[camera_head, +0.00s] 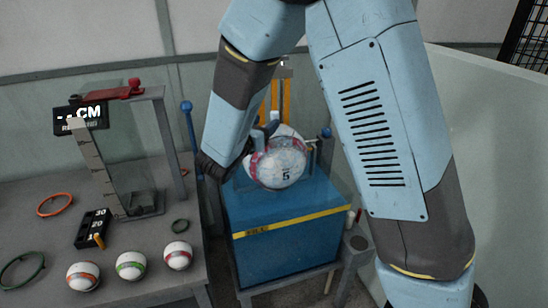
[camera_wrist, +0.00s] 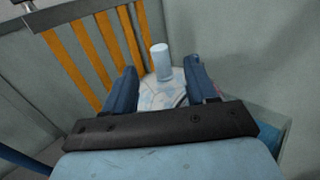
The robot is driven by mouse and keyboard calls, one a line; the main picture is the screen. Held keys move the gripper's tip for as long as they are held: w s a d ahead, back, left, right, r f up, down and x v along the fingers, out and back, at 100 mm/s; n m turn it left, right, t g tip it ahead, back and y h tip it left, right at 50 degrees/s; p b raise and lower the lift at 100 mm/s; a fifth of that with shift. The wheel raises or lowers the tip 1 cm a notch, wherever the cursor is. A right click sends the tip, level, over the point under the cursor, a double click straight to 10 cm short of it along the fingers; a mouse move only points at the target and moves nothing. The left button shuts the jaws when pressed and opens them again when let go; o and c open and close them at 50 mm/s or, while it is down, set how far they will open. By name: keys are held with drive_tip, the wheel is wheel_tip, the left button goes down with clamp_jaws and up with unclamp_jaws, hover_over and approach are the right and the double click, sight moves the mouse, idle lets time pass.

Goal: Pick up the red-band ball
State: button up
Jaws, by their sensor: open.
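A white ball with a red band and a dark "5" (camera_head: 280,163) sits on top of the blue box (camera_head: 285,235). My gripper (camera_head: 258,142) is over this ball from behind and the left, partly hidden by the ball and my arm. In the wrist view, the two dark blue fingers of my gripper (camera_wrist: 162,76) stand apart on either side of the pale ball (camera_wrist: 172,92). The gripper is open; whether the fingers touch the ball cannot be told. On the grey table are more white balls: orange-red band (camera_head: 83,276), green band (camera_head: 131,265) and red band (camera_head: 178,255).
The grey table (camera_head: 150,235) also holds an orange ring (camera_head: 55,204), green rings (camera_head: 22,270), a black number block (camera_head: 92,228) and an upright scale with a red top (camera_head: 122,90). Orange slats (camera_wrist: 85,70) and a pale cylinder (camera_wrist: 160,58) stand beyond the fingers.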

sight(273, 115)
drive_tip(key=shift+x, duration=3.45)
drive_tip(key=shift+c, duration=0.3)
clamp_jaws()
drive_tip(key=shift+r, duration=0.1)
